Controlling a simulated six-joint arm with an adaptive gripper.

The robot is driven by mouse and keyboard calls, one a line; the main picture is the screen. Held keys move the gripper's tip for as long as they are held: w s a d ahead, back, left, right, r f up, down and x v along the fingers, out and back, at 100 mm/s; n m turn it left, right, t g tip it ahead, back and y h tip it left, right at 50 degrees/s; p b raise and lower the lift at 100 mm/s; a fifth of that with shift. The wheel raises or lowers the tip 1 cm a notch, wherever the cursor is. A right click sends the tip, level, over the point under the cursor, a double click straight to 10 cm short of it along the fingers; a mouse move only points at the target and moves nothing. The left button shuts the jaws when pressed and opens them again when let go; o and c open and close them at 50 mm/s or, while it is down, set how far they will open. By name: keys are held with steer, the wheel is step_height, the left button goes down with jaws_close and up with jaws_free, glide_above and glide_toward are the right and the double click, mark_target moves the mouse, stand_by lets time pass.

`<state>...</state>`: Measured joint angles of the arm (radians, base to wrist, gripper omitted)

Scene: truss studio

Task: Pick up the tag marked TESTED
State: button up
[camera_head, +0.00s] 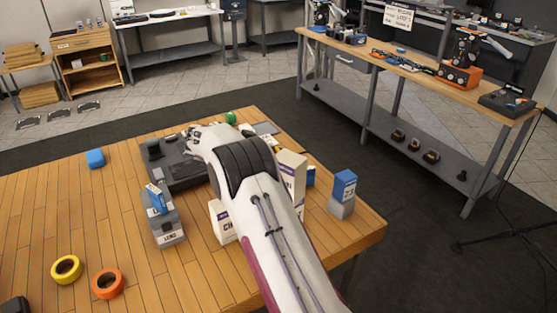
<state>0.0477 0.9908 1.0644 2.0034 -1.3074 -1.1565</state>
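No tag with a readable TESTED mark shows in the head view; the small labels on the table are mostly too small to read, and my arm covers the middle of the table. My arm reaches from the lower right up over the wooden table (40,215). Its far end, with my gripper (196,131), is above or beside a dark grey device (165,160) at the table's back. The fingers are not clear, so I cannot tell whether they are open or hold something.
A grey block with a blue-white box (158,200) stands left of my arm, with white cartons (292,170) beside the arm. Another blue box (345,185) sits on a grey block at right. Yellow tape (67,269), orange tape (108,283) and a blue block (95,158) lie left, among bare wood.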

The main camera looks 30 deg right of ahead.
step_height(320, 180, up, 8)
steer(key=shift+f, duration=0.2)
